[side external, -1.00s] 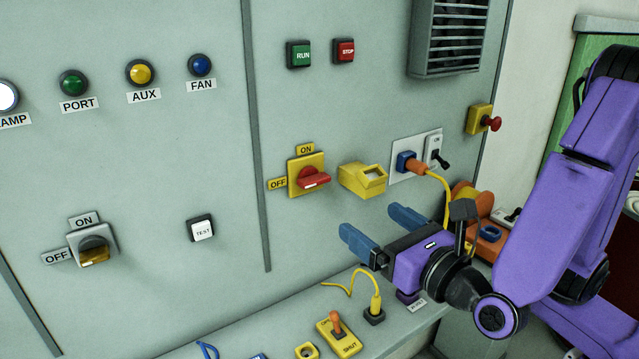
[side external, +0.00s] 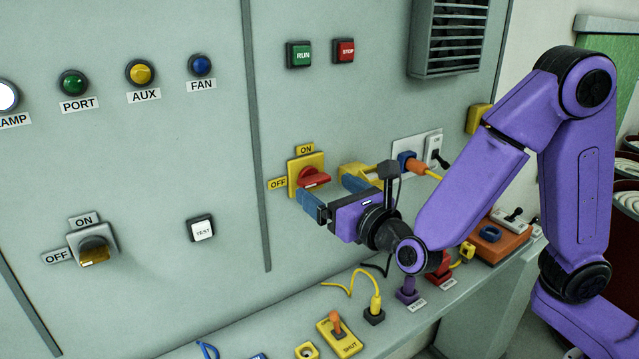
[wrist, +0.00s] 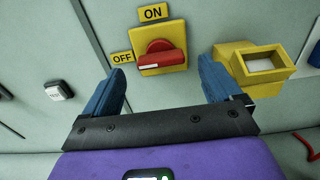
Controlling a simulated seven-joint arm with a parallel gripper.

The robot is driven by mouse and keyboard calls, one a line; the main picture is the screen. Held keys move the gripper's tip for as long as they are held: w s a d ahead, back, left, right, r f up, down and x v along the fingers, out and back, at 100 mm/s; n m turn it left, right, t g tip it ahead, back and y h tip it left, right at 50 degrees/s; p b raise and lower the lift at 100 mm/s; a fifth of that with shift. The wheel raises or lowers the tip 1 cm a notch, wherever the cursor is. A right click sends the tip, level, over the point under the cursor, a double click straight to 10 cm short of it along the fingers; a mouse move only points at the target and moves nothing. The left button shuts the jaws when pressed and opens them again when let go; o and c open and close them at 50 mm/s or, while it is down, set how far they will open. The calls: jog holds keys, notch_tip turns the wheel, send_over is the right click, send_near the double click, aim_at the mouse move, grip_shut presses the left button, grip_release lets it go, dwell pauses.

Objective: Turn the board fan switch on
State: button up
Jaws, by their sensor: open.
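A red rotary switch (side external: 314,177) sits on a yellow plate with an ON label above and an OFF label at left; it also shows in the wrist view (wrist: 160,57). Its handle lies level, with the white mark toward OFF. My gripper (side external: 328,188) is open and empty in front of and a little below this switch. In the wrist view its blue fingers (wrist: 162,70) stand apart to either side of the handle's lower area, and I see no contact. The blue lamp marked FAN (side external: 202,66) looks dark. No label naming the red switch is visible.
A yellow box (wrist: 262,65) projects from the board just right of the switch, close to my right finger. A second ON/OFF rotary switch (side external: 93,249) and a TEST button (side external: 201,229) are at left. A ledge with plugs and a toggle (side external: 337,323) runs below.

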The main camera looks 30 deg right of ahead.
aim_at(318, 183)
jog(key=shift+w, duration=1.9)
jog(key=c, duration=1.1)
jog(key=shift+o, duration=0.2)
